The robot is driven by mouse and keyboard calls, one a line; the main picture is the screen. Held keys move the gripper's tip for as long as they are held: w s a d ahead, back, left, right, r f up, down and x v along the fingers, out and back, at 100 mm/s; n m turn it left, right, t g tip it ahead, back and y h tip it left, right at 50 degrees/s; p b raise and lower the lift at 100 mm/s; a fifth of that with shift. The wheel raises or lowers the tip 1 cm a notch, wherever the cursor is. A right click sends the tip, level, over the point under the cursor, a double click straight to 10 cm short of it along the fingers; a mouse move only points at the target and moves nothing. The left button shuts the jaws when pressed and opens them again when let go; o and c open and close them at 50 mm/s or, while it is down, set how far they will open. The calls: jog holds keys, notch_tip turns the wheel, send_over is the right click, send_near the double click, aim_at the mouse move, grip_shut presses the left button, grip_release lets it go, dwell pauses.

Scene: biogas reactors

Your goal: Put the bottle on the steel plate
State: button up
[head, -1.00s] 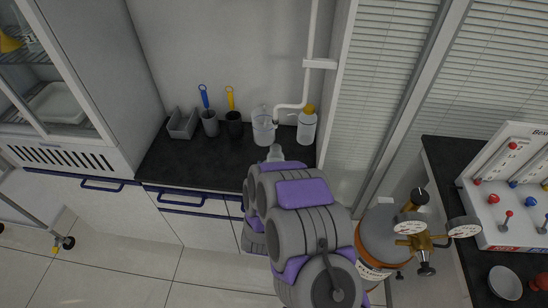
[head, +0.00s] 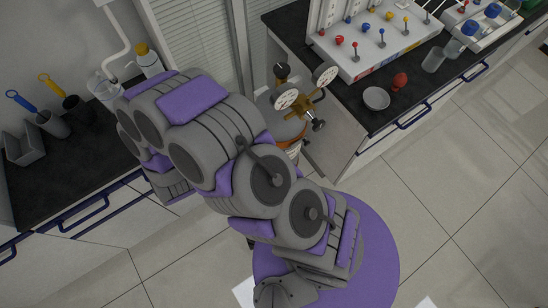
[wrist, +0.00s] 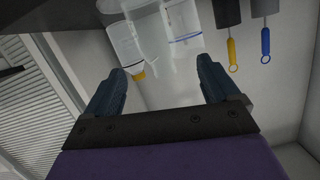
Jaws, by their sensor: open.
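My gripper (wrist: 160,72) is open, its two blue-grey fingers apart with nothing held. In the wrist view, which is upside down, a clear bottle-like vessel (wrist: 154,38) lies ahead between the fingers. A whitish bottle with a yellow cap (wrist: 124,42) is beside it, nearer the left finger. The capped bottle also stands upright on the left counter in the head view (head: 150,64). My arm hides the gripper and the clear vessel there. I cannot make out a steel plate; a round grey dish (head: 376,98) sits on the right counter.
A clear beaker (head: 104,88), dark cups with blue and yellow-handled tools and a grey holder (head: 22,148) share the left counter (head: 75,150). A gas cylinder with gauges (head: 300,100) stands between the counters. The right counter holds a control panel (head: 375,45). The floor at right is clear.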

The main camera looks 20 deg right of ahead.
jog(key=s+d+r+g, duration=0.6)
jog(key=d+r+g, duration=0.3)
jog(key=d+r, duration=0.3)
jog(key=s+d+r+g+h, duration=0.2)
jog(key=s+d+r+g, duration=0.1)
jog(key=s+d, duration=0.8)
jog(key=s+d+r+m+g+h, duration=0.1)
jog(key=s+d+r+g, duration=0.3)
jog(key=s+d, duration=0.7)
jog(key=s+r+h, duration=0.1)
jog(key=s, duration=0.4)
jog(key=shift+d, duration=0.15)
jog(key=shift+r, duration=0.1)
jog(key=shift+c, duration=0.5)
